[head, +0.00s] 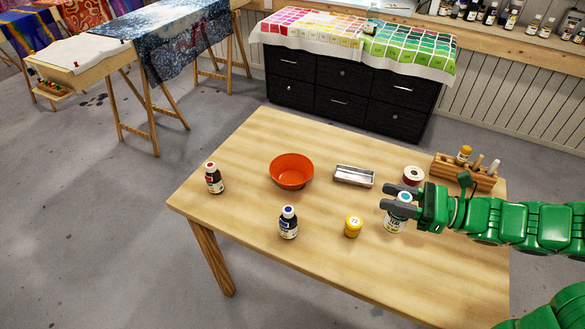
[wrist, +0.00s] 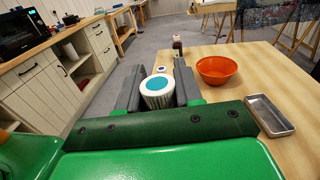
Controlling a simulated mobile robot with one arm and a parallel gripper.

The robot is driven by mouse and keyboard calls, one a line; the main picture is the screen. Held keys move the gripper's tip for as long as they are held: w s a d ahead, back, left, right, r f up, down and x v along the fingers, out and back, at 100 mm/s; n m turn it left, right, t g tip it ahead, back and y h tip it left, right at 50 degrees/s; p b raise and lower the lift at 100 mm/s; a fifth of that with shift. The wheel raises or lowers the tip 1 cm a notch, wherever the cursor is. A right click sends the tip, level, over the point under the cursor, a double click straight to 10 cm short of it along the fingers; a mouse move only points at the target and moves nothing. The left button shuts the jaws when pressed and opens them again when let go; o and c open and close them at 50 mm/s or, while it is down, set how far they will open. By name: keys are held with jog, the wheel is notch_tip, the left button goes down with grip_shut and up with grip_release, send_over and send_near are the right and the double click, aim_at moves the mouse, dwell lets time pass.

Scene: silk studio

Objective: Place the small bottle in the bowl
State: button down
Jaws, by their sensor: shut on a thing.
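A small bottle with a white ribbed cap, blue on top, and a white label (head: 394,224) is between the fingers of my gripper (head: 398,201) at the right of the table. My gripper is shut on it; I cannot tell whether its base touches the table. In the wrist view its cap (wrist: 158,91) shows between the two grey fingers (wrist: 157,88). An empty orange bowl (head: 291,172) stands to the left and farther back; it also shows in the wrist view (wrist: 217,71), right of my gripper.
A yellow jar (head: 353,227) and a blue-capped dark bottle (head: 288,223) stand left of my gripper. A red-capped bottle (head: 214,179) stands at the far left. A metal tray (head: 354,176), tape roll (head: 413,175) and wooden rack (head: 463,174) are behind.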

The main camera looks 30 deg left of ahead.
jog(key=w+a+r, duration=0.2)
jog(key=a+r, duration=0.1)
jog(key=a, duration=1.9)
jog(key=w+a+f, duration=0.8)
jog(key=w+f, duration=0.3)
jog(key=f, duration=0.1)
jog(key=shift+w+f+g, duration=0.15)
jog(key=shift+f+g, duration=0.1)
jog(key=shift+g, duration=0.05)
jog(key=shift+f, duration=0.65)
jog(key=c, duration=0.7)
grip_release()
jog(key=shift+c, duration=0.2)
